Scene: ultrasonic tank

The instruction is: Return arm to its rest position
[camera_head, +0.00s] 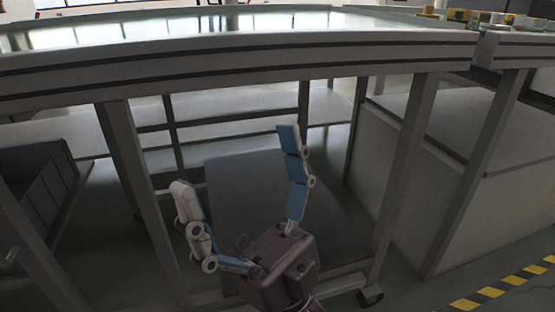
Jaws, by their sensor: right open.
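My right gripper (236,158) shows in the lower middle of the head view. Its two blue-and-grey fingers point up and stand wide apart, with nothing between them. It is in front of the table's lower frame, below the tabletop edge, and seems apart from the table. My left gripper is not in view.
A long table (260,62) with a glossy top spans the view, on grey legs. Under it are a dark panel (240,185) and a large grey box (440,150) at right. A dark bin (40,185) stands at left. Yellow-black tape (500,287) marks the floor.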

